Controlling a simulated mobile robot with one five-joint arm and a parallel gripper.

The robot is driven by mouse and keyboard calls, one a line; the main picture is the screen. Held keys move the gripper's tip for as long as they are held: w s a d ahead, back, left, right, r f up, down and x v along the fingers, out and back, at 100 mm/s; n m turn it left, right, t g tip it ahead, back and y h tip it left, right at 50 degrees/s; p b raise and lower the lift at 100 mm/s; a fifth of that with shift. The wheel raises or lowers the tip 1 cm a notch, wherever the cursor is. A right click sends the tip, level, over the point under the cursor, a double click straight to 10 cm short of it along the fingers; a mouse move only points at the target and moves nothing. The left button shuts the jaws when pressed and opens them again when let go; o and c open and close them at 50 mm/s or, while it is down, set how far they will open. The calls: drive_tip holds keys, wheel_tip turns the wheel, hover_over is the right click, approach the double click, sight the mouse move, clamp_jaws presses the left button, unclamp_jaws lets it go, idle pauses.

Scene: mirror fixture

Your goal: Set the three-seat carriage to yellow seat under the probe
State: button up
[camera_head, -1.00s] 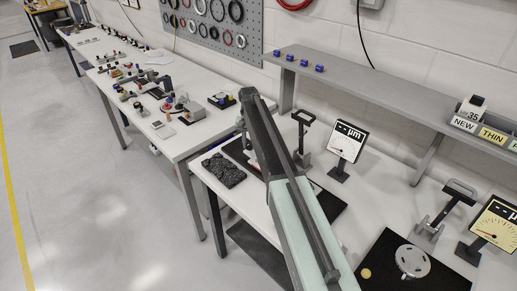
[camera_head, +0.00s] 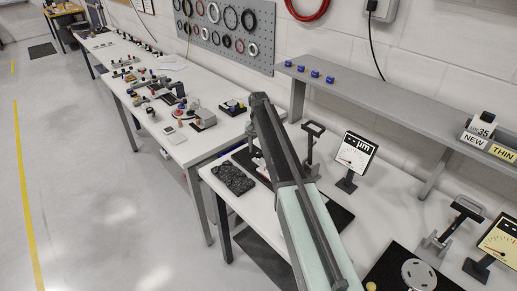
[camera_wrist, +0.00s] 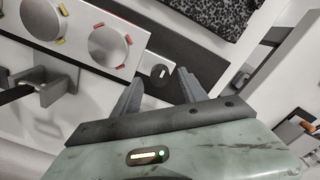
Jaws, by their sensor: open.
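In the wrist view my gripper (camera_wrist: 158,76) is open, its two fingers apart. The grey carriage (camera_wrist: 80,53) runs from there to the upper left. One round seat (camera_wrist: 40,18) has yellow marks around it, and the neighbouring one (camera_wrist: 110,45) has red marks. A dark metal stand (camera_wrist: 40,90), probably the probe's, is at the left. In the head view my arm hides most of the carriage.
A probe stand (camera_head: 312,145) and a dial display (camera_head: 355,152) showing dashes stand behind my arm. A black textured pad (camera_head: 233,179) lies at the bench's left. A second stand (camera_head: 452,225) and a disc (camera_head: 418,275) are at the right. A grey shelf (camera_head: 400,105) runs behind.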

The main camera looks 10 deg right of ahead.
wheel_tip(320, 180, up, 6)
drive_tip(key=p, duration=0.4)
drive_tip(key=shift+p, duration=0.35)
drive_tip(key=shift+f, duration=0.15)
drive_tip(key=f+b, duration=0.1)
drive_tip(key=d+f+b, duration=0.1)
drive_tip(key=shift+s+d+f+b, duration=0.2)
drive_tip(key=shift+s+b, duration=0.15)
drive_tip(key=s+d+f+b, duration=0.1)
drive_tip(key=s, duration=0.3)
drive_tip(key=s+d+f+b, duration=0.1)
drive_tip(key=s, duration=0.4)
drive_tip(key=s+d+f+b, duration=0.1)
drive_tip(key=s, duration=0.4)
drive_tip(key=shift+d+f+b, duration=0.2)
drive_tip(key=shift+f+b, duration=0.15)
drive_tip(key=shift+n, duration=0.5)
drive_tip(key=s, duration=0.4)
drive_tip(key=s+d+f+b, duration=0.1)
drive_tip(key=s, duration=0.6)
drive_tip(key=shift+s+d+f+b, duration=0.2)
drive_tip(key=shift+s+f+b, duration=0.2)
drive_tip(key=shift+n, duration=0.8)
drive_tip(key=s, duration=0.9)
drive_tip(key=shift+s+d, duration=0.15)
drive_tip(key=shift+s, duration=0.1)
drive_tip(key=shift+w+n, duration=0.25)
drive_tip(key=shift+n, duration=0.05)
